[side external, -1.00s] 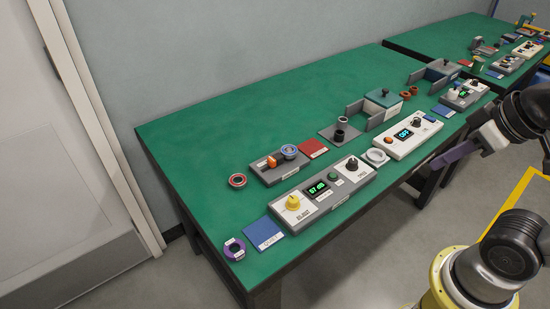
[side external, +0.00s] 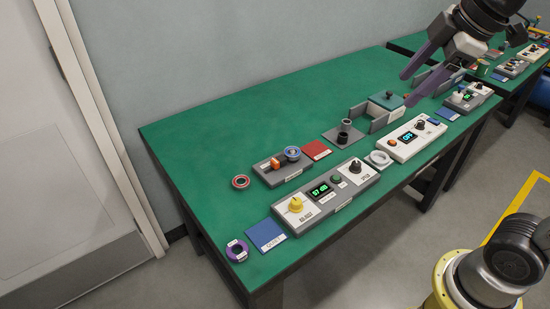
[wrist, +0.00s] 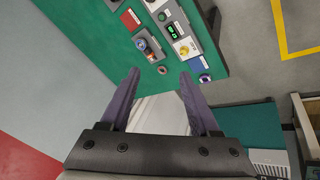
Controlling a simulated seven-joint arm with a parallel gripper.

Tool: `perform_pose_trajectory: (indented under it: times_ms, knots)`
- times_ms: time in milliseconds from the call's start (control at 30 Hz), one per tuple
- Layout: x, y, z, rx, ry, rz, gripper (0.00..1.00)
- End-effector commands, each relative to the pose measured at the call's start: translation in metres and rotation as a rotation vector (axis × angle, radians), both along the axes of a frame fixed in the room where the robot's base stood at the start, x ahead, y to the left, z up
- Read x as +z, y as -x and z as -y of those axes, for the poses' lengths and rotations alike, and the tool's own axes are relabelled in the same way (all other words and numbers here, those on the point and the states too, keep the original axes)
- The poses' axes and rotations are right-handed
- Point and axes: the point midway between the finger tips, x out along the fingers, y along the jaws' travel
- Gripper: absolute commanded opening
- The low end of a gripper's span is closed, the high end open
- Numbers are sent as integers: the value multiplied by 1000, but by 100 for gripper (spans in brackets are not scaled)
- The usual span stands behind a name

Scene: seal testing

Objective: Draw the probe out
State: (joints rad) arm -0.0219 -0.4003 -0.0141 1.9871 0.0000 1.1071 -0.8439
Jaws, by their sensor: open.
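My gripper (side external: 404,91) is open and empty, with two long purple fingers. It is raised above the right part of the table, up and to the right of the cylinder, and touches nothing. In the wrist view my gripper (wrist: 160,73) has nothing between its fingers, and the cylinder is not clearly visible there.
A grey console with a yellow knob (side external: 296,204) and a white box (side external: 410,138) line the front edge. A purple ring (side external: 237,250) and blue mat (side external: 265,234) lie at front left. The table's back left is clear.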

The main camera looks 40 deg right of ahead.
Motion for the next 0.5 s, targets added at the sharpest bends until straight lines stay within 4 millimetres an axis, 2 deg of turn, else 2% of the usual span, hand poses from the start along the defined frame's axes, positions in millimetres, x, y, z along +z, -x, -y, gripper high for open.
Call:
perform_pose_trajectory:
  times_ms: [33, 233, 367, 500]
  knots:
    - [5, -22, -2, 61, 28, -19, 62]
    - [10, -100, -12, 294, 121, -88, 62]
    - [-3, -149, -21, 421, 162, -137, 62]
    - [-31, -199, -32, 539, 191, -193, 62]
